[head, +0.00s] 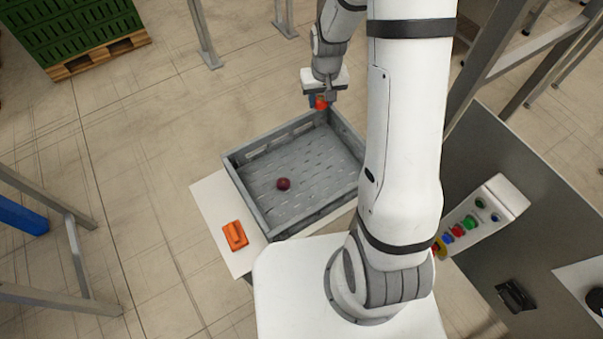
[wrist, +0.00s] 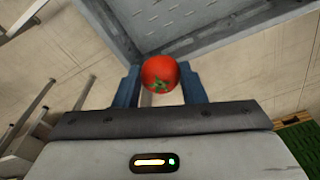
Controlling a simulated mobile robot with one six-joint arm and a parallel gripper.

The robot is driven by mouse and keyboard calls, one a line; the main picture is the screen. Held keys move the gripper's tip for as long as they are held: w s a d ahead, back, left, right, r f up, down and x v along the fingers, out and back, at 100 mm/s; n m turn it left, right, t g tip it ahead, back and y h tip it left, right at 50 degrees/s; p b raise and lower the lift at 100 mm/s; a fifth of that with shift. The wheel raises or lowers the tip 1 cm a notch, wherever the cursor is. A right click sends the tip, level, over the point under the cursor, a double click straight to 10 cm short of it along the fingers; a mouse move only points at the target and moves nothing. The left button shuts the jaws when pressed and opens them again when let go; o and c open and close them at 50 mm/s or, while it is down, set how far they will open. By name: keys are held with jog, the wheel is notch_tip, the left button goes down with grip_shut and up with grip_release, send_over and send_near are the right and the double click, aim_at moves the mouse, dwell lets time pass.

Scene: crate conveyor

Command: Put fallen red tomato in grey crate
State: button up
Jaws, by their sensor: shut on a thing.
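The red tomato (wrist: 160,74) is held between the two blue fingers of my gripper (wrist: 160,88) in the wrist view. In the head view my gripper (head: 319,101) and the tomato (head: 321,104) are at the far edge of the grey crate, above the rim as far as I can tell. The grey crate (head: 247,197) stands on a white surface, with one dark red round object (head: 284,184) on its floor. My arm hides the crate's right side. In the wrist view the crate (wrist: 107,28) fills the top, beyond the tomato.
An orange object (head: 235,235) lies on the white surface (head: 212,207) left of the crate. Green crates on a pallet (head: 100,58) stand at the far left. A button panel (head: 480,215) is at right. Metal frames stand at both sides. Most of the crate floor is bare.

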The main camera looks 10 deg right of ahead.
jog(key=b, duration=1.5)
send_over(322, 167)
notch_tip(322, 167, down, 10)
notch_tip(322, 167, down, 10)
jog(key=b, duration=0.3)
jog(key=shift+s+f+b, duration=0.1)
jog(key=shift+s+b, duration=0.05)
jog(key=shift+b, duration=0.2)
jog(key=shift+f, duration=0.25)
jog(key=o, duration=1)
jog(key=shift+r, duration=0.1)
